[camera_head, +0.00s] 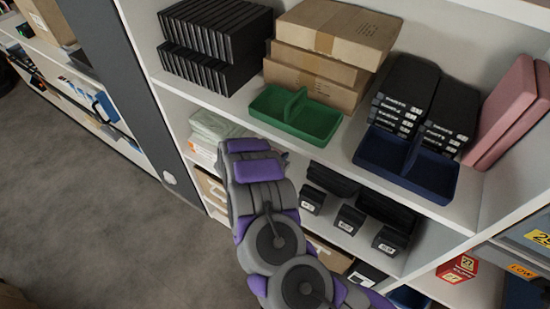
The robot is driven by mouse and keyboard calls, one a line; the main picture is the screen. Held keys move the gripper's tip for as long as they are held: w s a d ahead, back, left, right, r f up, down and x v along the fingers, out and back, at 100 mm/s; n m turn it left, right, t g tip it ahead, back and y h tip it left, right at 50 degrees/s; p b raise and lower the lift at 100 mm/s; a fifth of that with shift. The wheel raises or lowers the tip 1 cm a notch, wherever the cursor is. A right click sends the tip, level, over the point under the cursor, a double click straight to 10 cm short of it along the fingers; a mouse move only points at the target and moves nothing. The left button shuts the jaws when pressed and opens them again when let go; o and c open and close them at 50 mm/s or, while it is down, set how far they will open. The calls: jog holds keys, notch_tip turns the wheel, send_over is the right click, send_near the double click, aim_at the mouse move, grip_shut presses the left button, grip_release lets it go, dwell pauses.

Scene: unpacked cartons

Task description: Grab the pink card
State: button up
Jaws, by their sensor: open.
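Two flat pink slabs (507,108) lean against the right side wall of the upper shelf, behind and right of the blue divided tray. They look thick, and I cannot tell whether either is the pink card; no other pink card shows. My grey and purple arm rises from the bottom middle. Its end, with my open gripper (248,147), is in front of the shelf edge, left of and below the green tray and well apart from the pink slabs. The fingertips are not clearly visible, and I see nothing held.
On the upper shelf are black cases (215,42), brown cartons (330,45), a green divided tray (297,116), black labelled boxes (405,95) and a blue divided tray (405,163). Black bins (350,218) stand below. Grey floor (90,215) is open at left.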

jog(key=shift+w+d, duration=0.1)
jog(key=c, duration=1.4)
jog(key=shift+c, duration=0.2)
